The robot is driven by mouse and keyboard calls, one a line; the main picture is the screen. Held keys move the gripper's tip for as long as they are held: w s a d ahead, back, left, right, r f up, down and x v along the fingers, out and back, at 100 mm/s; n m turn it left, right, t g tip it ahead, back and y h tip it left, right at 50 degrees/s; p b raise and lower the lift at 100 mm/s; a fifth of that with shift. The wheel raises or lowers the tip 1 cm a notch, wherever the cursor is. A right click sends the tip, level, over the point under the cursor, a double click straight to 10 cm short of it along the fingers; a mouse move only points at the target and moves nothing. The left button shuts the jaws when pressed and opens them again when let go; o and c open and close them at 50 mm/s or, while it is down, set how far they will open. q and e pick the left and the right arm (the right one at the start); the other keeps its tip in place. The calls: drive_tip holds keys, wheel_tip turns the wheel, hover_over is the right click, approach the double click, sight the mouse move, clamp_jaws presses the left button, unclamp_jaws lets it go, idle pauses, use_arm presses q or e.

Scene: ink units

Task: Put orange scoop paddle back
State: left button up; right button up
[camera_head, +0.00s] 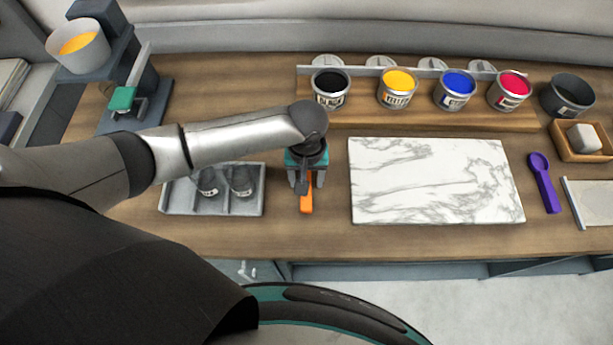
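The orange scoop paddle (306,203) lies on the wooden worktop between the glass-jar tray and the marble slab. Only its orange handle end shows, pointing to the front edge. The rest is hidden under my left gripper (306,186). My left arm reaches in from the left, and the gripper points down over the paddle. Its two fingers stand apart, one to each side of the orange handle, and look wider than it. Contact with the paddle cannot be made out. My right gripper is not in view.
A grey tray (236,210) with dark jars is left of the gripper, a marble slab (435,180) right of it. Open ink cans, including a yellow one (397,88), line the back. A purple scoop (544,183) lies right of the slab. A press (123,98) stands back left.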

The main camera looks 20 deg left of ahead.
use_arm(q)
wheel_tip(320, 180, up, 12)
drive_tip(key=p, duration=0.2)
drive_tip(key=shift+r, duration=0.1)
idle(0.3)
